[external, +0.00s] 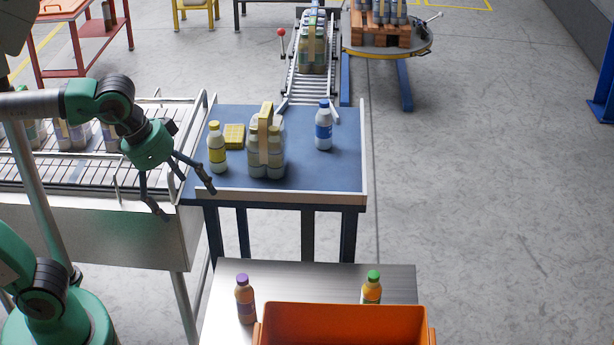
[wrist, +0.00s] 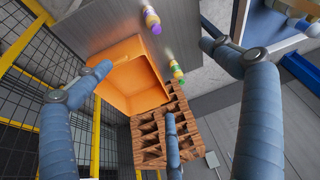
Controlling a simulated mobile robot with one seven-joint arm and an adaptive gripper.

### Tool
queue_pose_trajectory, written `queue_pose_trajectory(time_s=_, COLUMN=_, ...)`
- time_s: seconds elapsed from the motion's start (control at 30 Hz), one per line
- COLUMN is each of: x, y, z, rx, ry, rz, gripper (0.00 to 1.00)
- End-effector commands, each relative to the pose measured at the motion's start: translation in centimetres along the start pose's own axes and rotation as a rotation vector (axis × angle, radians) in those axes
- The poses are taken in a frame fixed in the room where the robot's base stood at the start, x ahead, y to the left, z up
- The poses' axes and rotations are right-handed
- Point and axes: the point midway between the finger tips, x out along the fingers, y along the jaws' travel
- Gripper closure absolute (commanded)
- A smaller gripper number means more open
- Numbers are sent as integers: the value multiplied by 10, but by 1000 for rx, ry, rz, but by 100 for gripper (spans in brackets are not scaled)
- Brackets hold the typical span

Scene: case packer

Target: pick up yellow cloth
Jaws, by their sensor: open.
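The yellow cloth (external: 235,136) is a small folded square with a grid pattern. It lies flat on the blue table (external: 345,170), between a yellow bottle (external: 216,148) and a banded pack of bottles (external: 266,150). My gripper (external: 190,204) is open and empty, with its fingers spread, above the left front corner of the table. It is left of and nearer than the cloth, and apart from it. In the wrist view my gripper (wrist: 158,62) shows its spread fingers with nothing between them. I cannot see the cloth in the wrist view.
A blue-and-white bottle (external: 323,126) stands right of the pack. A low rim edges the table. A conveyor (external: 75,178) with bottles lies left. In front, a metal table (external: 330,282) carries an orange crate (external: 345,315), a purple-capped bottle (external: 244,299) and a green-capped bottle (external: 371,288).

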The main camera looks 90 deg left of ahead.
Motion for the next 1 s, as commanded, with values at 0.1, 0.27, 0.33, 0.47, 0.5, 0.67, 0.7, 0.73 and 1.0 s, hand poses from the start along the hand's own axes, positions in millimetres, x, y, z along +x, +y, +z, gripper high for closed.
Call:
queue_pose_trajectory(time_s=0.1, x=-1, y=-25, z=-41, rx=-90, ry=-23, rz=-33, gripper=3)
queue_pose_trajectory(time_s=0.27, x=6, y=-63, z=-88, rx=-211, ry=-45, rz=-74, gripper=3)
queue_pose_trajectory(time_s=0.33, x=10, y=-82, z=-107, rx=-262, ry=-55, rz=-91, gripper=3)
queue_pose_trajectory(time_s=0.47, x=19, y=-121, z=-139, rx=-360, ry=-73, rz=-124, gripper=3)
queue_pose_trajectory(time_s=0.5, x=22, y=-134, z=-148, rx=-389, ry=-78, rz=-133, gripper=3)
queue_pose_trajectory(time_s=0.67, x=36, y=-189, z=-179, rx=-510, ry=-100, rz=-171, gripper=3)
queue_pose_trajectory(time_s=0.7, x=39, y=-204, z=-186, rx=-540, ry=-104, rz=-181, gripper=3)
queue_pose_trajectory(time_s=0.73, x=42, y=-216, z=-190, rx=-562, ry=-109, rz=-188, gripper=3)
queue_pose_trajectory(time_s=1.0, x=70, y=-325, z=-218, rx=-766, ry=-140, rz=-250, gripper=3)
